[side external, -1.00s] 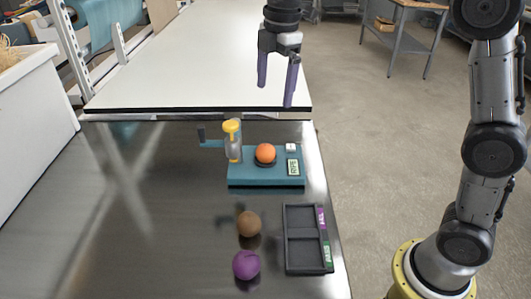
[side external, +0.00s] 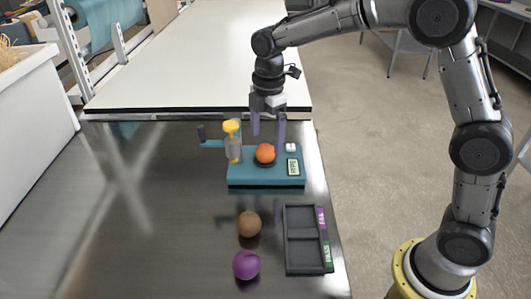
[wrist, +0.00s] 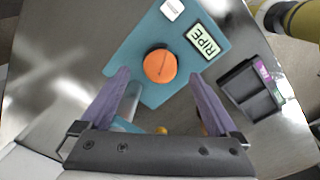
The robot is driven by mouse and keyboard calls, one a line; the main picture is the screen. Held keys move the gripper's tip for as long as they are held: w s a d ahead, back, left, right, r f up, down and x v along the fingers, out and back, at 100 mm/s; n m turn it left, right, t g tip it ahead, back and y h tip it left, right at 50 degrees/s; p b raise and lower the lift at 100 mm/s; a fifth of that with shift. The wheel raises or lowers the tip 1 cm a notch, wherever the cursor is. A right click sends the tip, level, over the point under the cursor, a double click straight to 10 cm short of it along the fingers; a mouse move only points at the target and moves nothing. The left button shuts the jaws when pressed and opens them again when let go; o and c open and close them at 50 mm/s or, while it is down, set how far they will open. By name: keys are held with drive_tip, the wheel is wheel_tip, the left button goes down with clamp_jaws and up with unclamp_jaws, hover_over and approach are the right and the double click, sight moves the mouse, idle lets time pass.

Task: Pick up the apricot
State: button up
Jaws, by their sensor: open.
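The apricot (side external: 265,154) is an orange ball resting on a dark round pad on a teal device (side external: 240,181). It also shows in the wrist view (wrist: 160,66), between and beyond the fingertips. My gripper (side external: 268,141) has two purple fingers pointing down. It is open and empty, just above the apricot, and I see no contact. The wrist view shows both fingers (wrist: 159,76) spread wide, one on each side of the fruit.
The device has a display (wrist: 203,41) reading RIPE and a yellow-topped post (side external: 233,143) close to the gripper. A brown ball (side external: 249,224) and a purple ball (side external: 246,265) lie nearer the front. A dark two-compartment tray (side external: 303,237) sits to their right. The steel table's left side is clear.

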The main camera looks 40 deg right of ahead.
sight(266, 145)
drive_tip(key=shift+f, duration=1.85)
clamp_jaws()
drive_tip(key=shift+r, duration=0.15)
